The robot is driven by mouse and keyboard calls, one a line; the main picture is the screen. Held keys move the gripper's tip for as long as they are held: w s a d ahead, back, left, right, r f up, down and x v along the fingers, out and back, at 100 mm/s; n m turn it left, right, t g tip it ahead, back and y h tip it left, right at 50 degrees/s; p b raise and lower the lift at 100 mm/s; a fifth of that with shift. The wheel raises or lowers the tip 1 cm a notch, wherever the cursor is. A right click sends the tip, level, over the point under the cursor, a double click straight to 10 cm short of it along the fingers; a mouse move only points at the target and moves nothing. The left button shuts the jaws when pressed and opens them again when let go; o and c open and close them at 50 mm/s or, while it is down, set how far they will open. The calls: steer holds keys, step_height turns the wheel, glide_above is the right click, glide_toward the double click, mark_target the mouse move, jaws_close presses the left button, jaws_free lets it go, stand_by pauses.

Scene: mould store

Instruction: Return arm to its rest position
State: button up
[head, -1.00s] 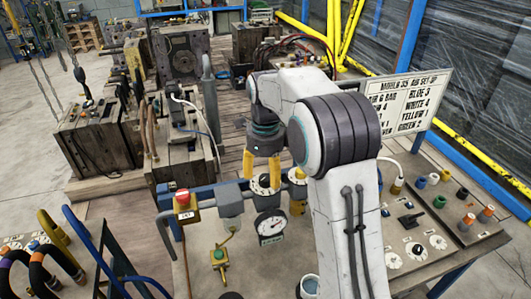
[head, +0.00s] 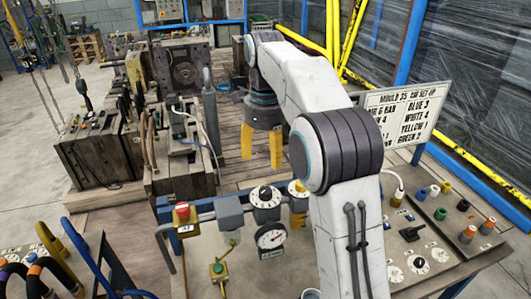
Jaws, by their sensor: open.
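My gripper (head: 262,150) hangs from my white arm with its yellow fingers pointing down. The fingers are apart with nothing between them. It is above and behind a round black-and-white dial knob (head: 265,198) on the blue pipe stand, clear of it. A pressure gauge (head: 271,238) hangs below that knob. A red button on a yellow box (head: 184,216) is at the left end of the pipe.
A sign board (head: 402,112) stands behind a panel with coloured plugs and knobs (head: 440,225) at the right. Wooden-sided mould blocks (head: 92,155) stand at the left. Bare floor shows at far left.

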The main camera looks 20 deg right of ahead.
stand_by(0.4)
steer(key=s+r+n+t, duration=0.2)
steer(key=s+n, duration=1.1)
steer(key=s+f+n+t, duration=0.2)
steer(key=s+f+n, duration=0.5)
steer(key=s+n, duration=0.6)
steer(key=shift+s+f+n+t, duration=0.15)
steer(key=shift+f+n+t, duration=0.25)
